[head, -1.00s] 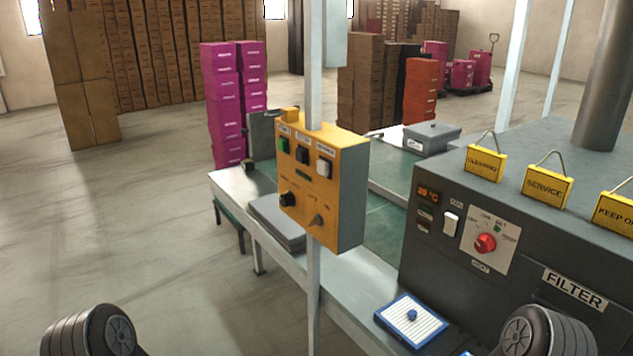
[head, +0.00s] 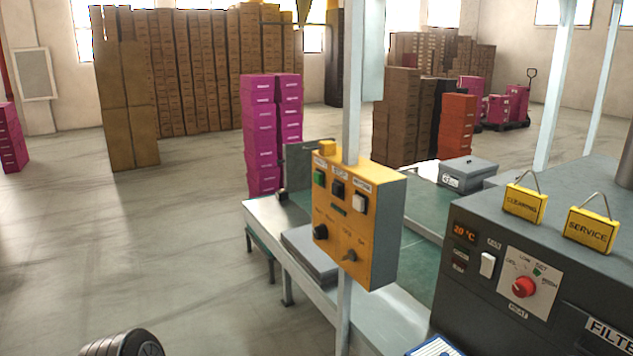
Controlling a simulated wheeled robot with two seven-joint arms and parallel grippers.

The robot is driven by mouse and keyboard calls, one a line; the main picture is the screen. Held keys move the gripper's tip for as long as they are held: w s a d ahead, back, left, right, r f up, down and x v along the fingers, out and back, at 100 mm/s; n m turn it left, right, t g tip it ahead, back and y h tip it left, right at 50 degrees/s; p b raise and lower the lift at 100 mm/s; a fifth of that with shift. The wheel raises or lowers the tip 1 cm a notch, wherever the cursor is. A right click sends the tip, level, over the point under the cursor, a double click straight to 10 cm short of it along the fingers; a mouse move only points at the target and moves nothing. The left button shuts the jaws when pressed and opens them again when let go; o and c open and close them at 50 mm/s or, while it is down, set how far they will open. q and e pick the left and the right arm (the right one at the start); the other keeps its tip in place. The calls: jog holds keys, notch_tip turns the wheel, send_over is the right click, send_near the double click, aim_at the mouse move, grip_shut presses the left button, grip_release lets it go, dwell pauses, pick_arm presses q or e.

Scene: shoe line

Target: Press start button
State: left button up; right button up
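A yellow control box (head: 356,222) is mounted on a pale upright post at the workbench. Its front carries a green button (head: 319,178) at the upper left, a black one (head: 337,188) in the middle and a white one (head: 358,203) at the right. Below them are a black knob (head: 319,231) and a small grey switch (head: 349,255). The labels above the buttons are too small to read. Part of my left arm shows at the bottom left edge, well apart from the box. Neither gripper is in view.
A grey machine (head: 550,262) with a red heat knob (head: 525,287) and yellow hanging signs stands at the right. A steel-edged bench (head: 262,217) runs behind the box, with a grey case (head: 468,172) on it.

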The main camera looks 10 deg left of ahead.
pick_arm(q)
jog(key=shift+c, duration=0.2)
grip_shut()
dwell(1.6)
